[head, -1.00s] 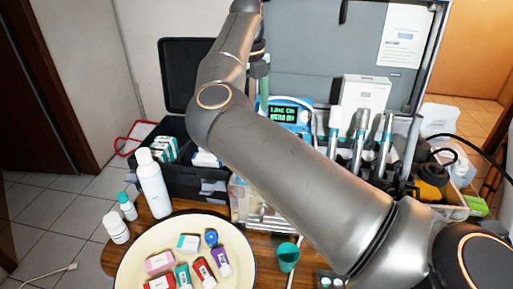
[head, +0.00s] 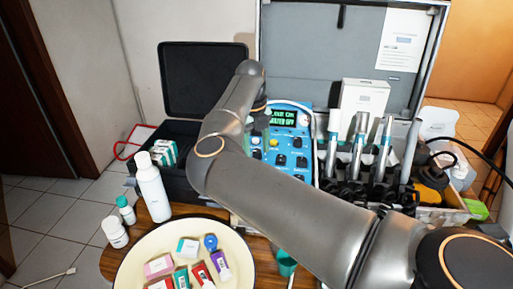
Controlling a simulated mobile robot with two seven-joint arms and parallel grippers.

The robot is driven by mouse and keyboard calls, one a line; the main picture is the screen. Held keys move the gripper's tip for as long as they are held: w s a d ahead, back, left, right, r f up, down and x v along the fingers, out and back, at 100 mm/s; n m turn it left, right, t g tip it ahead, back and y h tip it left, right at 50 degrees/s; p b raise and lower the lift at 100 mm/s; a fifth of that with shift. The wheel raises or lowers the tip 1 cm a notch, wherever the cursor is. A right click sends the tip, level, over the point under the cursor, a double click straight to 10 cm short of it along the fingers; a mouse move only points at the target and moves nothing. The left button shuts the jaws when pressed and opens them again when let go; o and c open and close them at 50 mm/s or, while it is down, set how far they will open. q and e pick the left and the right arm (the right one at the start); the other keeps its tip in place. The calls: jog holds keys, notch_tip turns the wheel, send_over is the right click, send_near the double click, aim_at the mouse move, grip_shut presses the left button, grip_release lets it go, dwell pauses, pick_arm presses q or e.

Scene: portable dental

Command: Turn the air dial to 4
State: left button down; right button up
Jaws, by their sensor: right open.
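A blue control panel (head: 295,150) stands in the open case, with a small green-lit screen (head: 287,118) at its top. The last line seems to read "WATER OFF". Several black knobs (head: 281,160) sit on its face. Their labels are too small to read, so I cannot tell which is the air dial. My right arm crosses from the lower right and bends at the panel's left. My right gripper (head: 258,118) is beside the panel's upper left, mostly hidden behind my own arm. It is open and I see nothing in it. My left gripper is out of view.
Dental handpieces (head: 358,145) stand in a row right of the panel, before a white box (head: 362,98). A white bottle (head: 152,188) and two smaller ones stand at left. A round cream tray (head: 135,262) with small boxes is in front. A teal cup (head: 286,264) is partly hidden.

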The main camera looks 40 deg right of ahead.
jog(key=shift+c, duration=0.4)
grip_shut()
